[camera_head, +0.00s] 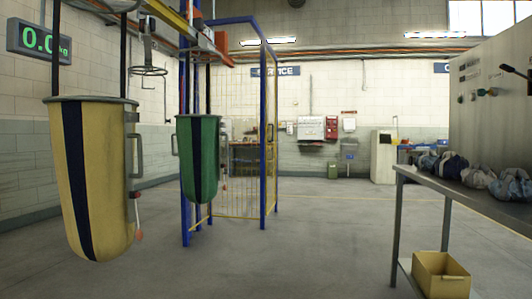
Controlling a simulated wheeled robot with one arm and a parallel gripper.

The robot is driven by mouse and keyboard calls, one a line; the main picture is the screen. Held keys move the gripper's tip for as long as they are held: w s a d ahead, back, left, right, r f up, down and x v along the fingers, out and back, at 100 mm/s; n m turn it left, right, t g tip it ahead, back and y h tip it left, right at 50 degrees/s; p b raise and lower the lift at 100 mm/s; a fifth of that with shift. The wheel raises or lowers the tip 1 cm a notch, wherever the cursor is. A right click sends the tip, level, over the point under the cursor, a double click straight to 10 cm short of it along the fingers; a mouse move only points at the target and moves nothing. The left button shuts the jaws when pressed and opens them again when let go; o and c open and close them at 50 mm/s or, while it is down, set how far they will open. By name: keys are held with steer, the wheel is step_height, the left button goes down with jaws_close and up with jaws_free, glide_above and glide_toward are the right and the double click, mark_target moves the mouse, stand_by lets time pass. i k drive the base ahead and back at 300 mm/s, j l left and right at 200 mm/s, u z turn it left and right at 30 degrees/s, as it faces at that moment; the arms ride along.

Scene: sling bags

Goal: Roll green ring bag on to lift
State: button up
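A green bag (186,160) with a dark vertical stripe hangs upright from dark straps, left of centre. It has a grey handle on each side and hangs in front of the blue posts. A blue upright frame (263,130) with yellow mesh (237,150) stands around and behind it; I cannot tell whether this is the lift. A yellow overhead rail (176,18) with red-orange parts runs above the bags. What the green bag's straps hang from is hard to make out. My gripper is not in view.
A larger yellow bag (110,180) with a dark stripe hangs nearer at left. A round wire ring (150,71) hangs by the rail. A scale display (38,39) is on the left wall. At right are a metal table (437,185) with bundles and a yellow bin (441,280). The middle floor is clear.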

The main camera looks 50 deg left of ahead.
mark_target(198, 135)
steer(key=u, duration=2.05)
steer(key=i+l+z, duration=0.2)
steer(key=i, duration=0.5)
steer(key=i+j+z, duration=0.25)
steer(key=i, duration=0.45)
steer(key=i+z, duration=0.2)
steer(key=i, duration=0.55)
steer(key=i+u, duration=0.2)
steer(key=i, duration=0.5)
steer(key=i+u, duration=0.15)
steer(key=i, duration=0.55)
steer(key=i+l+u, duration=0.2)
steer(key=i, duration=0.5)
